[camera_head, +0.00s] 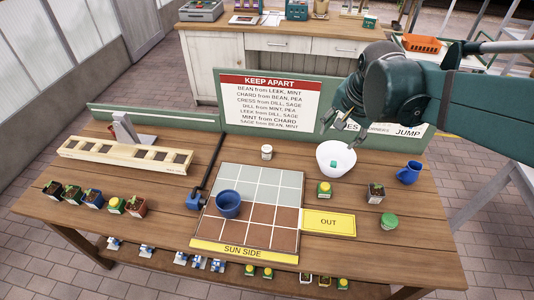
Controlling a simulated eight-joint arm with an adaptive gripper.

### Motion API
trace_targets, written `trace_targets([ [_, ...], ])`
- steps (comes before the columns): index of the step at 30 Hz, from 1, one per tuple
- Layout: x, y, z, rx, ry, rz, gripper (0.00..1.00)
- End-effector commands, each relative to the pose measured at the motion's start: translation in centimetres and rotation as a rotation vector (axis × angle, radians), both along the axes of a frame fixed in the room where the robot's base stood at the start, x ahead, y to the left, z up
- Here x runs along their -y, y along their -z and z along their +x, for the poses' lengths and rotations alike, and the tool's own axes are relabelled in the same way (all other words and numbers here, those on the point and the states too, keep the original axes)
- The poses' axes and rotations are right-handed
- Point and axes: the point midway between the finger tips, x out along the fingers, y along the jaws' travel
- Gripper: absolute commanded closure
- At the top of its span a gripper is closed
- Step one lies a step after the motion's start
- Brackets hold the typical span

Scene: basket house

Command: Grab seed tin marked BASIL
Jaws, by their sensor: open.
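My gripper (342,131) is open and empty, hanging above the far rim of a white bowl (322,153) at the right of the table. A small teal item (334,163) lies in the bowl. A similar yellow and green tin (116,205) stands among the small pots at the left. A round green-lidded container (389,221) stands at the right. Any name on these is too small to read, so I cannot tell which is marked BASIL.
A blue pot (228,204) stands on the tiled grid (262,180), beside a yellow OUT card (328,222). A white jar (266,152), a planted pot (375,192) and a blue mug (408,172) stand nearby. The KEEP APART sign (268,102) rises behind. Several tins sit on the lower shelf.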

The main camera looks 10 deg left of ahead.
Motion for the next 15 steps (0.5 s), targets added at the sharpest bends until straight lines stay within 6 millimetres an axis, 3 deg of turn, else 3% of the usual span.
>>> trace_targets([
  [15,-5.8,3.6,7.1,-0.104,0.193,0.066,0.53],
])
